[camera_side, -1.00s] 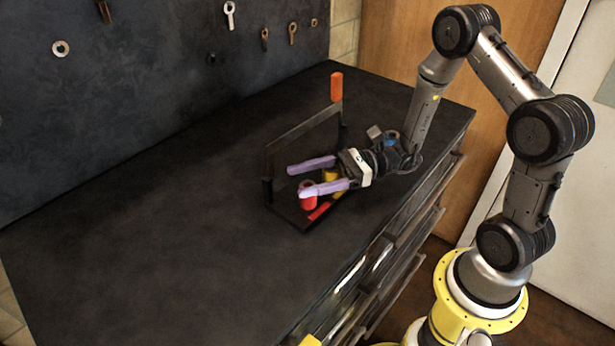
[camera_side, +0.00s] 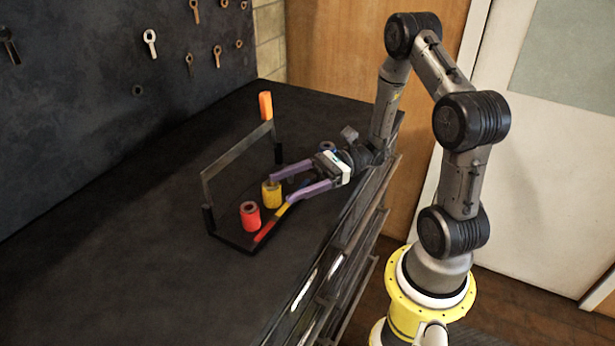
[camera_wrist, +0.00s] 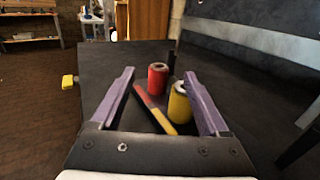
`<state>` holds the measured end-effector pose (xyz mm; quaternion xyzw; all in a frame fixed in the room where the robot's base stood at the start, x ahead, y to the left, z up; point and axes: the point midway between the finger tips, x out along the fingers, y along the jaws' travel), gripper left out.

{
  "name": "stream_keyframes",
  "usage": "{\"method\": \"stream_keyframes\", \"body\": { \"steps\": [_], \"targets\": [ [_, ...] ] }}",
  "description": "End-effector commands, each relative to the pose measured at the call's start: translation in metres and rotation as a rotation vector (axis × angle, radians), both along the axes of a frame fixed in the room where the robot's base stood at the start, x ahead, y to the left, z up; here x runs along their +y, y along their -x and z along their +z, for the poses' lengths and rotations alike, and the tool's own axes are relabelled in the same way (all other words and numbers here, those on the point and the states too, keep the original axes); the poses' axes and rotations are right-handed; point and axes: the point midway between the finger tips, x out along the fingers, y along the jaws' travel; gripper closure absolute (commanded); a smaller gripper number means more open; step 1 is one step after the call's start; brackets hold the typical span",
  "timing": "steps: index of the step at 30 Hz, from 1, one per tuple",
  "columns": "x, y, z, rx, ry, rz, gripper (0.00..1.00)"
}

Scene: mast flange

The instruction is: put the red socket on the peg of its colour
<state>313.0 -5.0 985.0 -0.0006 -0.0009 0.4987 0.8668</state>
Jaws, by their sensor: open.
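The red socket (camera_side: 250,216) stands upright at the near left end of the rack (camera_side: 232,242), beside the red part of the coloured strip (camera_side: 265,231). Whether a peg is inside it I cannot tell. In the wrist view the red socket (camera_wrist: 158,78) shows ahead, between the fingertips in the picture. My gripper (camera_side: 281,188) is open and holds nothing; it is back from the red socket, with its fingers near the yellow socket (camera_side: 271,195). The yellow socket (camera_wrist: 179,103) stands nearer the right finger in the wrist view.
The dark bench top (camera_side: 120,260) is clear on the left. Tools hang on the back wall.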

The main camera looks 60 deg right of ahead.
Motion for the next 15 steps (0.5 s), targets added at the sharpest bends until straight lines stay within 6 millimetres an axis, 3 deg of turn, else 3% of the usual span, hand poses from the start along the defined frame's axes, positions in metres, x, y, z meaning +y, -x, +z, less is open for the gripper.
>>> {"method": "stream_keyframes", "body": {
  "steps": [6, 15],
  "targets": [
    [-0.027, 0.015, 0.0, -0.003, 0.001, -0.003, 0.22],
    [-0.036, 0.021, 0.0, -0.003, 0.001, 0.001, 0.22]
  ]
}}
